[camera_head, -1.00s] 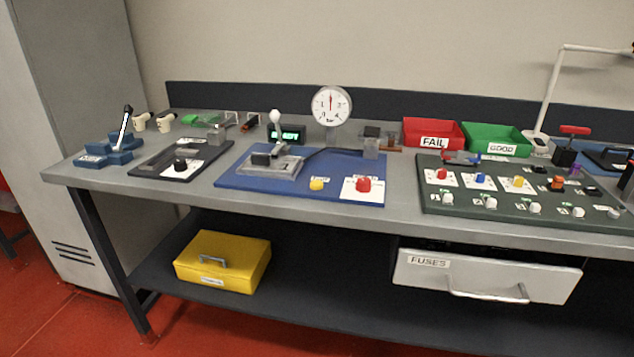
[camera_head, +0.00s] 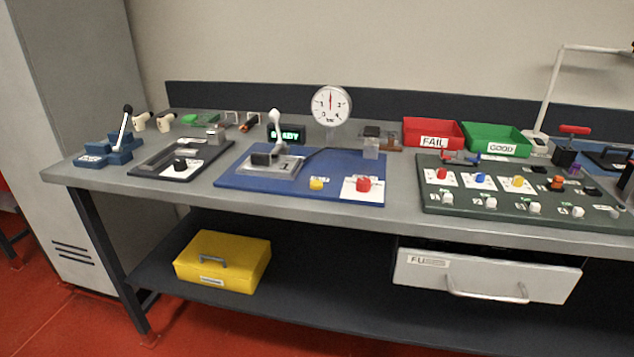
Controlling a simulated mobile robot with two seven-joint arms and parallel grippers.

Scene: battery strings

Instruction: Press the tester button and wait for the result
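The tester is a blue board (camera_head: 235,182) in the middle of the bench. It bears a clamp fixture with a grey base and a white-knobbed lever (camera_head: 275,118) standing upright. Neither of my grippers is in view.
A red FAIL bin (camera_head: 433,134) and a green GOOD bin (camera_head: 497,139) stand at the back right. A dark green panel (camera_head: 455,209) with several knobs lies at right. A black-lever blue device (camera_head: 122,139) is at left. A yellow box (camera_head: 222,262) sits on the lower shelf.

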